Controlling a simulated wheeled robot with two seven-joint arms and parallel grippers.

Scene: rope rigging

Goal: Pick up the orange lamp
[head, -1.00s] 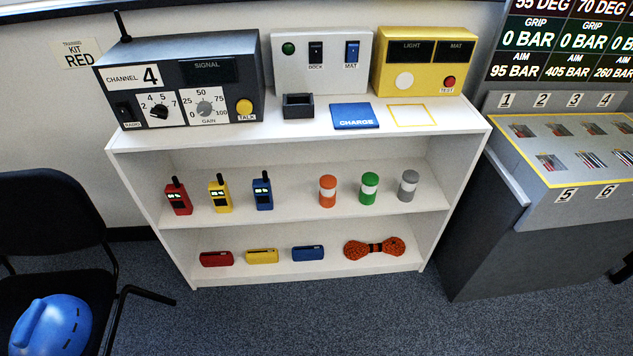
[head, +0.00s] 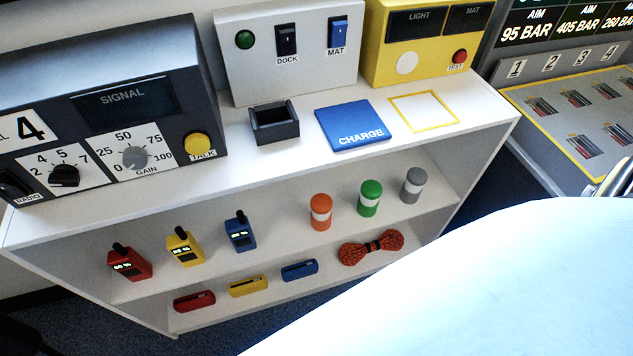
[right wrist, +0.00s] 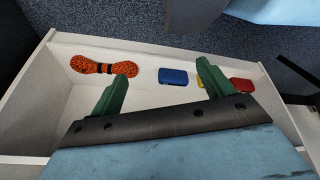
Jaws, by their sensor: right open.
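The orange lamp (head: 320,205), a short cylinder with a white band, stands upright on the middle shelf of the white shelf unit (head: 482,160), left of a green lamp (head: 369,192) and a grey lamp (head: 413,180). My right gripper (right wrist: 158,85) shows in the right wrist view with its two green fingers wide apart and nothing between them. It faces the shelf unit, with the lower-shelf items beyond its fingers. The orange lamp does not show in that view. My right arm covers the lower right of the head view. My left gripper is not in view.
Red (head: 130,263), yellow (head: 185,248) and blue (head: 240,232) radios stand left of the lamps. The lower shelf holds several small coloured cases and an orange rope bundle (head: 371,248). The top board (head: 240,165) overhangs the lamps; a blue charge mat (head: 352,126) lies on it.

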